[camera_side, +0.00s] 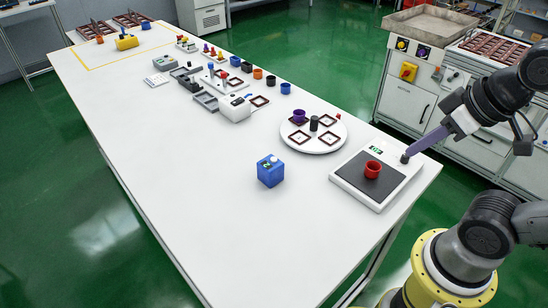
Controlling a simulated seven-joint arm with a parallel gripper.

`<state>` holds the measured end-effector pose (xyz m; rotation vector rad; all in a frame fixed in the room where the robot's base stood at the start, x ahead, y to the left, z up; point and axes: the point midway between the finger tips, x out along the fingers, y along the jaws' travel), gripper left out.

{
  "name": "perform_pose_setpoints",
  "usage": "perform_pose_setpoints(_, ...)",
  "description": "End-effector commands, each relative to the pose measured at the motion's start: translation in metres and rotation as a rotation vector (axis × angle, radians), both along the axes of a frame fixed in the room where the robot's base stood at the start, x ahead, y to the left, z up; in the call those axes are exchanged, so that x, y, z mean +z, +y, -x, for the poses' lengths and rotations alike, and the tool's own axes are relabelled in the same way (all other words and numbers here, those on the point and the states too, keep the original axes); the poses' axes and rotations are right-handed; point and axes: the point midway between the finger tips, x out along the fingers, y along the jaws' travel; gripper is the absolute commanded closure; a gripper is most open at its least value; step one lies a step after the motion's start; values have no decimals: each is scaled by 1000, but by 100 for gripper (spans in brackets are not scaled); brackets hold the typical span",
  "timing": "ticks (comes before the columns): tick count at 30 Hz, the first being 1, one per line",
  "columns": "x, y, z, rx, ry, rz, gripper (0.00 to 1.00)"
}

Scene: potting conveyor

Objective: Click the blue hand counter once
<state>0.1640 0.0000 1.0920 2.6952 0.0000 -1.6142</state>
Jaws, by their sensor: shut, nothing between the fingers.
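The blue hand counter (270,171) is a small blue box with a button on top and a display showing what looks like a 2. It stands on the white table, left of the scale. My gripper (410,152) has long purple fingers that are together and empty. It points down-left over the right corner of the scale, well to the right of the counter. Its tips are close to a small dark knob (404,158); I cannot tell whether they touch it.
A scale (340,183) with a dark plate holds a red pot (373,169). A white turntable (340,143) with square frames and a purple pot (299,116) stands behind. Several pots and devices line the far table. The table left of the counter is clear.

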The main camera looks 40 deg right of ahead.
Motion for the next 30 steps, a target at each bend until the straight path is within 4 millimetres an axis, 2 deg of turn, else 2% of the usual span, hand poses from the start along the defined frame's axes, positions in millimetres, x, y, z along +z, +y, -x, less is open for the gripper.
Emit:
perform_pose_setpoints(12, 0, 0, 0, 7, -2, 4, 100)
perform_pose_setpoints(16, 8, 7, -13, 47, -67, -10, 100)
perform_pose_setpoints(20, 32, 28, -41, 74, -204, -103, 100)
perform_pose_setpoints(24, 60, 51, -82, 66, -338, -234, 100)
perform_pose_setpoints(30, 86, 65, -144, -31, -464, -391, 100)
